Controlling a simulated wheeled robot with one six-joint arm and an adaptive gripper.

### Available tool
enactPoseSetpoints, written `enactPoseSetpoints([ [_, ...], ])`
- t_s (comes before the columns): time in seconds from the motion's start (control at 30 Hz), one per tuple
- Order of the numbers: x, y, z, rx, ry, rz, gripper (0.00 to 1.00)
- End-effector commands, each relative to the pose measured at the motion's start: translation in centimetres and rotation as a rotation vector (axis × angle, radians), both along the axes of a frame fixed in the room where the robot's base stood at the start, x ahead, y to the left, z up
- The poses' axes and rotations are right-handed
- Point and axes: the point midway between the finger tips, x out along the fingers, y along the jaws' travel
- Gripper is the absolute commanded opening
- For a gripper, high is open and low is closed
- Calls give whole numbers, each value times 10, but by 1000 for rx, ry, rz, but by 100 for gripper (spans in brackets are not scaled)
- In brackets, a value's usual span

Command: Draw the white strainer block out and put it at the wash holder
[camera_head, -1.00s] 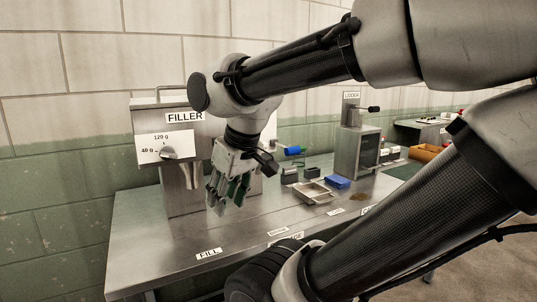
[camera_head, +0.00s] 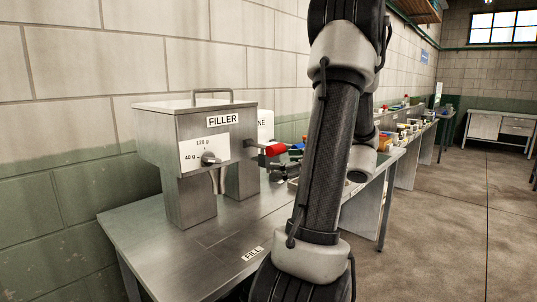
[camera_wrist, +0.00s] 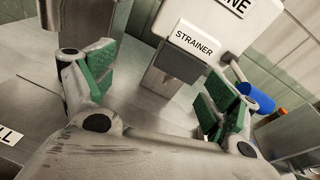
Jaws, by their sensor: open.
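A white piece labelled STRAINER (camera_wrist: 195,42) stands at the upper middle of the wrist view, on a grey block with a dark front face (camera_wrist: 179,64). I cannot tell whether this white piece is the strainer block itself or only its label. My gripper (camera_wrist: 155,85) is open and empty, its green-padded fingers spread apart, with the grey block beyond and between them. I cannot make out the wash holder in either view.
The steel filler (camera_head: 185,150), with a red-ended lever (camera_head: 275,150), stands on the steel table (camera_head: 180,245). A white body with a partly seen sign (camera_wrist: 225,22) rises behind the strainer. A blue cylinder (camera_wrist: 256,97) is near the right finger. Open floor (camera_head: 455,220) lies right.

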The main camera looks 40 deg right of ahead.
Motion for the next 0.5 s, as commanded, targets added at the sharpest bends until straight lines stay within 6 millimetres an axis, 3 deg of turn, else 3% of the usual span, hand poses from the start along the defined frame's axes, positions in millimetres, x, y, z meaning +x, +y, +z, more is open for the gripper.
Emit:
enactPoseSetpoints([
  [0.07, 10, -18, 20, 87, -79, -67, 88],
  [0.17, 19, -27, 38, 168, -140, -104, 88],
  [0.5, 61, -22, 42, 195, -151, -106, 88],
])
